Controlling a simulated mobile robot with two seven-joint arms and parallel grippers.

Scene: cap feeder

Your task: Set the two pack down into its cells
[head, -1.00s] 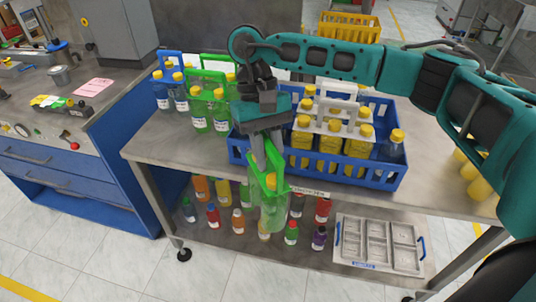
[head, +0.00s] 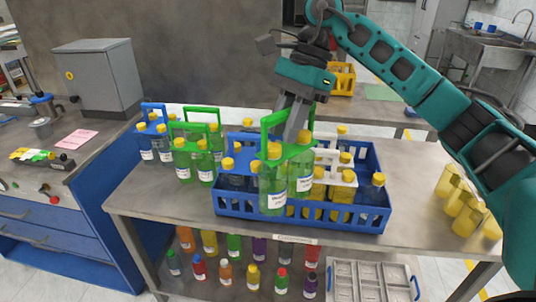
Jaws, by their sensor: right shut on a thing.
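My right gripper (head: 292,124) is shut on the green handle of a two pack of green bottles with yellow caps (head: 272,188). The pack hangs a little tilted over the front left part of the blue crate (head: 352,221), in front of its near wall in the picture. A blue carrier with clear bottles (head: 235,178) stands in the crate's left part. A white carrier with yellow bottles (head: 342,178) stands in the right part. The held pack hides the cells behind it. My left gripper is not in view.
A green pack (head: 184,160) and a blue pack (head: 150,145) stand on the table left of the crate. Small bottles (head: 235,247) and a grey tray (head: 368,281) are on the lower shelf. The front left tabletop is clear.

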